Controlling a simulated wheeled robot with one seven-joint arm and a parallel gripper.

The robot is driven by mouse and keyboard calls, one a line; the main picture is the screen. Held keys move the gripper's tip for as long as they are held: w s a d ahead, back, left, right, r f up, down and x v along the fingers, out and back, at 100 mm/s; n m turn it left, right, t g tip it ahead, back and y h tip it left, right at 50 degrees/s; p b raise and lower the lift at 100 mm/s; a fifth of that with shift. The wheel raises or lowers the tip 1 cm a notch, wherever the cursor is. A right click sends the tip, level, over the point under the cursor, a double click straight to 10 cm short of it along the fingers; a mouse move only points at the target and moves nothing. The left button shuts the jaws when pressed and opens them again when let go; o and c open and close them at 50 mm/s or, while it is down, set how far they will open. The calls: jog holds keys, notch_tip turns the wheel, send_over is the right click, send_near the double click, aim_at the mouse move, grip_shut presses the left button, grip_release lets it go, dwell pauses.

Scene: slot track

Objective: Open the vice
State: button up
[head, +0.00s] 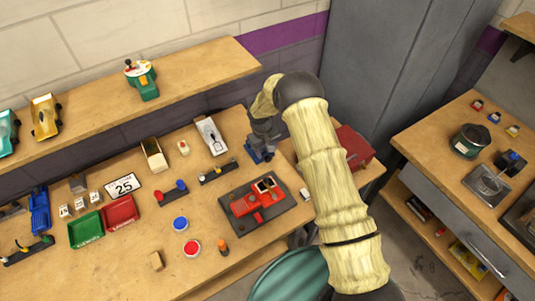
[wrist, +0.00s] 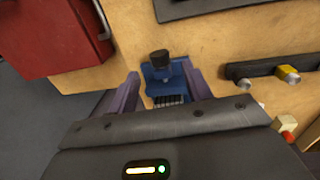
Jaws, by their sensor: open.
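A small blue device with a black knob, which looks like the vice, stands near the back edge of the workbench (head: 225,262). In the head view its blue body (head: 265,156) shows below my gripper (head: 262,140). In the wrist view the blue body (wrist: 162,82) and the black knob (wrist: 160,56) sit between the two spread fingers of my gripper (wrist: 160,70). The fingers are open, one on each side of it, with gaps visible. Whether its jaws are open is too small to tell. The wrist housing hides its near part.
A red box (head: 355,146) stands right of the vice. A dark board (head: 257,207) carrying a red device lies in front of it. A white tray (head: 211,136) lies left. A shelf (head: 190,70) runs behind.

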aim_at(267, 157)
jog(key=shift+w+d+f+p, duration=0.15)
jog(key=shift+f+p, duration=0.15)
jog(key=shift+f, duration=0.95)
jog(key=shift+d+f+p, duration=0.1)
jog(key=shift+f+p, duration=0.2)
jog(key=shift+f, duration=0.9)
jog(key=c, duration=1)
jog(key=shift+o, duration=0.2)
jog(key=shift+a+f+t+h+b, duration=0.15)
jog(key=shift+t+h+b, duration=0.15)
jog(key=shift+b, duration=0.4)
